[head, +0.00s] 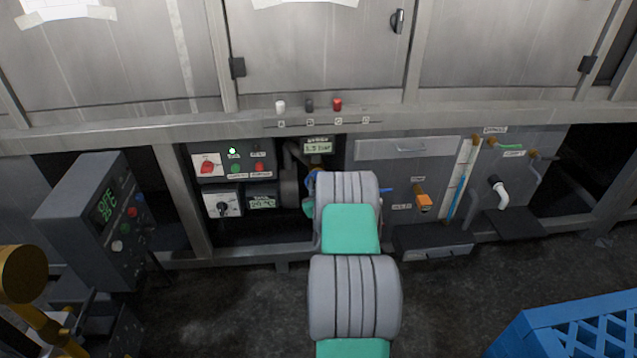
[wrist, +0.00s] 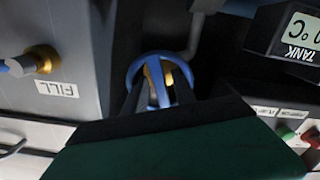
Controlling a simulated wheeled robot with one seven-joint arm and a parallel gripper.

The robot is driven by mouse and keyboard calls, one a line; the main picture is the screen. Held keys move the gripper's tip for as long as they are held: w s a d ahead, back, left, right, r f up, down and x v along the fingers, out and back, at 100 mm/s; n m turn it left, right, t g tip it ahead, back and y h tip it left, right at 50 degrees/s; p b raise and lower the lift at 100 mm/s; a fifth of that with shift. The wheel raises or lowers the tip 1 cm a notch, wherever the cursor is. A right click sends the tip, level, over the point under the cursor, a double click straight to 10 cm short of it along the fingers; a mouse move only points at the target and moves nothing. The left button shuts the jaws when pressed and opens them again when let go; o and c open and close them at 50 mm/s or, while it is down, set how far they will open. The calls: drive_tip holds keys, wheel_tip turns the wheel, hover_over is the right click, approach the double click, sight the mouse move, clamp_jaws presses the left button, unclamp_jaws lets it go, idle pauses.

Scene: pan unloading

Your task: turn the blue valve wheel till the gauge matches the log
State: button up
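The blue valve wheel (wrist: 131,74) is in the middle of the wrist view, with a brass-coloured stem behind it. My gripper (wrist: 158,77) is at the wheel, its two dark fingers apart. The rim reaches out past both fingers, and a blue spoke shows between them; contact is unclear. In the head view my arm reaches into the recess under the counter and hides most of the wheel; a bit of blue (head: 310,181) shows beside it. The gauge display (head: 318,147) above reads about 1.5 bar. I cannot identify the log; the papers (head: 66,11) at the top are unreadable.
A box with switches (head: 207,167) and a tank display (wrist: 300,38) are beside the wheel. A fitting marked FILL (wrist: 40,60) is on the other side. A dark control box (head: 95,215) stands left, a blue crate (head: 560,318) lower right.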

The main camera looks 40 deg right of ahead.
drive_tip(key=shift+o, duration=0.2)
drive_tip(key=v, duration=0.7)
drive_tip(key=shift+s+a, duration=0.25)
drive_tip(key=shift+s, duration=0.05)
